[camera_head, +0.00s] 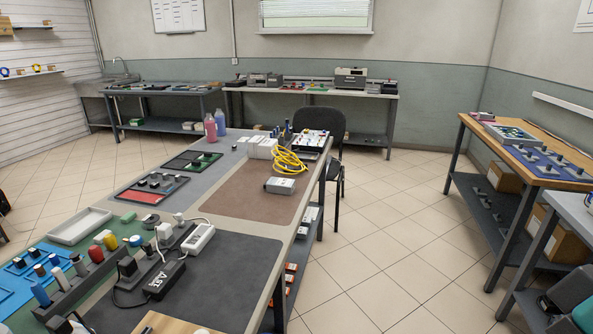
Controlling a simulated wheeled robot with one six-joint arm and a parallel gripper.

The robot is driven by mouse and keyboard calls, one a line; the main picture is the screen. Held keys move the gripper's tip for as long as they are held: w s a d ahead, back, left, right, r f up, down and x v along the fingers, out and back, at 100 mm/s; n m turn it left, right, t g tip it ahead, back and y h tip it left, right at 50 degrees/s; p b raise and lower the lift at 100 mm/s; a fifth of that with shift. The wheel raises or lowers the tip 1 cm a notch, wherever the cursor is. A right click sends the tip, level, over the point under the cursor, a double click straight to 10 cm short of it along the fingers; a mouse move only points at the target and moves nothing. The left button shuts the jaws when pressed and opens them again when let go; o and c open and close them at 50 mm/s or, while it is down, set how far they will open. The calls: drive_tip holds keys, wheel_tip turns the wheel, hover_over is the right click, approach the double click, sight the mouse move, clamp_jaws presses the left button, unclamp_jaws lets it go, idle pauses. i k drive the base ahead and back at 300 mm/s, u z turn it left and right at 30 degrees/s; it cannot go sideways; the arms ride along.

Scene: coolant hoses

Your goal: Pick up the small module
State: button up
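Several small parts could be the small module, and I cannot tell which one it is. A grey box-like unit (280,185) lies on the brown mat (240,203) of the long workbench, near its right edge. Small dark blocks (162,181) sit in a black tray at the middle left of this bench. More small dark blocks (38,256) stand on a blue panel at the lower left. My gripper is not in view.
Yellow coiled cable (290,161) lies behind the grey unit. A white power strip (198,238) and a black adapter (164,280) lie on the dark mat (235,275). A black chair (322,122) stands beyond the bench. Tiled floor (390,255) is open to the right, before a wooden-topped table (465,119).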

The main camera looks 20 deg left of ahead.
sight(278, 185)
drive_tip(key=i, duration=3.25)
drive_tip(key=u, duration=2.5)
